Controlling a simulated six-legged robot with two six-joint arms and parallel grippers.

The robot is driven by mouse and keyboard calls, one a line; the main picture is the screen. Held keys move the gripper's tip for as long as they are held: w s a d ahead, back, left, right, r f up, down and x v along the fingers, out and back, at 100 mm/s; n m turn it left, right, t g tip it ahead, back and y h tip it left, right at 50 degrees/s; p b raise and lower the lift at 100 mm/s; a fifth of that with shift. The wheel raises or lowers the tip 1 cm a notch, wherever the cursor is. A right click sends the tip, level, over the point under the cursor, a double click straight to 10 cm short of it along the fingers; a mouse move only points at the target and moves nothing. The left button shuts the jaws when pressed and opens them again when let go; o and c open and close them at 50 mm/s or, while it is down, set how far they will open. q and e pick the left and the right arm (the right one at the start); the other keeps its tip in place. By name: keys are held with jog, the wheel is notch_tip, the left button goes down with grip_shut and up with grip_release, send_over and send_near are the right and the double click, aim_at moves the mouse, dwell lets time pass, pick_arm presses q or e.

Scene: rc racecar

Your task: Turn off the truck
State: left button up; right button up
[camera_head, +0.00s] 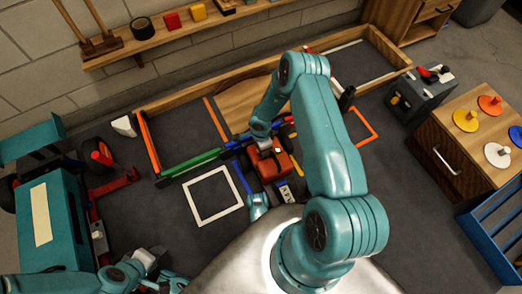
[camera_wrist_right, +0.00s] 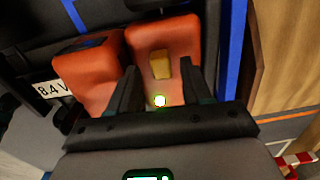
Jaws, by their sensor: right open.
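The truck (camera_head: 272,166) is a red-orange vehicle on the dark floor mat, near the middle of the head view. In the right wrist view its orange body (camera_wrist_right: 88,78) fills the middle. A tan switch-like block (camera_wrist_right: 161,67) sits in a recess there, with a small green-ringed light (camera_wrist_right: 160,100) below it. My right gripper (camera_wrist_right: 161,82) is open, its fingers on either side of the block and light. In the head view my right gripper (camera_head: 263,146) is over the truck. My left gripper (camera_head: 165,279) is low at the left, its jaws unclear.
A white square outline (camera_head: 214,195) lies left of the truck. Wooden boards (camera_head: 255,99) and coloured strips (camera_head: 195,163) lie behind it. A wooden cabinet (camera_head: 447,166) with coloured discs stands at right. A teal machine (camera_head: 50,218) stands at left. An "8.4 V" label (camera_wrist_right: 49,90) shows beside the body.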

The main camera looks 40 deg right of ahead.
jog(key=shift+f, duration=0.4)
pick_arm(q)
jog(key=shift+w+a+f, duration=0.1)
jog(key=shift+f, duration=0.05)
